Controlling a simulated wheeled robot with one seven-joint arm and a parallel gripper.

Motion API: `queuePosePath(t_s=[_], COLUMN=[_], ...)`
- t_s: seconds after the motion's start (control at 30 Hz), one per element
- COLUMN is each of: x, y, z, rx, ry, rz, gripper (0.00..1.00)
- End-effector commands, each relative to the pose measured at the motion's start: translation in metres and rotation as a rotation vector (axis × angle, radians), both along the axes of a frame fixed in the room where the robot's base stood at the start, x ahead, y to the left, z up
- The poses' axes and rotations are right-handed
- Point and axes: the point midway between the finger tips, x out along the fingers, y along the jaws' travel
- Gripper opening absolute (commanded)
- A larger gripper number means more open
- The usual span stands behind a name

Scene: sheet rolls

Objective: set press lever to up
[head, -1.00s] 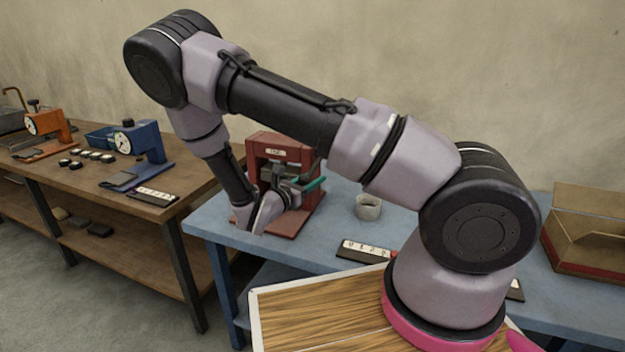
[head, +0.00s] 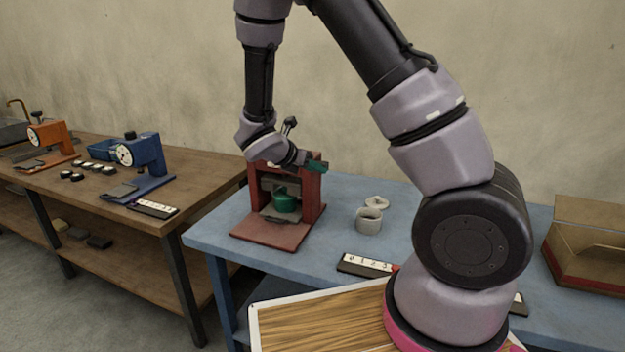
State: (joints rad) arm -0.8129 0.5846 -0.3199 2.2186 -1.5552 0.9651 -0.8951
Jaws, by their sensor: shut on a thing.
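The red press (head: 270,232) stands on the blue table, with a green piece (head: 286,203) inside its frame. My gripper (head: 302,158) is at the top of the press, reaching in from the left, and is shut on the press lever. A teal bar (head: 317,166) shows at the fingertips by the press's upper right; it looks like the lever's handle. A short dark stick with a pale end (head: 289,125) stands up behind my gripper; I cannot tell whether it belongs to the lever. My gripper hides most of the press top and the grip itself.
A pale cup (head: 368,221) and a small ring-like piece (head: 377,202) stand right of the press. A numbered strip (head: 366,266) lies in front. A wooden bench (head: 100,200) with blue and orange devices is at the left.

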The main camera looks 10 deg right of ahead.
Motion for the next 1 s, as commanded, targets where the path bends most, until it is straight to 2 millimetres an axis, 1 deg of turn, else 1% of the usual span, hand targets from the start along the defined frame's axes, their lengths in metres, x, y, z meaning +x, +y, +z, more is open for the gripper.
queuePosePath(t_s=[0.03, 0.5, 0.57, 0.6, 0.63, 0.67, 0.7, 1.0], x=[0.003, 0.016, 0.017, 0.017, 0.017, 0.017, 0.017, 0.017], y=[-0.006, -0.013, -0.013, -0.013, -0.013, -0.013, -0.013, -0.013], z=[0.007, 0.034, 0.034, 0.034, 0.034, 0.034, 0.034, 0.034], rx=[0.025, 0.021, 0.020, 0.020, 0.020, 0.020, 0.020, 0.021], ry=[0.021, 0.021, 0.020, 0.019, 0.019, 0.019, 0.019, 0.017], rz=[-0.014, -0.009, -0.007, -0.007, -0.007, -0.007, -0.007, -0.009], gripper=[0.00, 0.00, 0.21, 0.36, 0.48, 0.55, 0.69, 0.69])
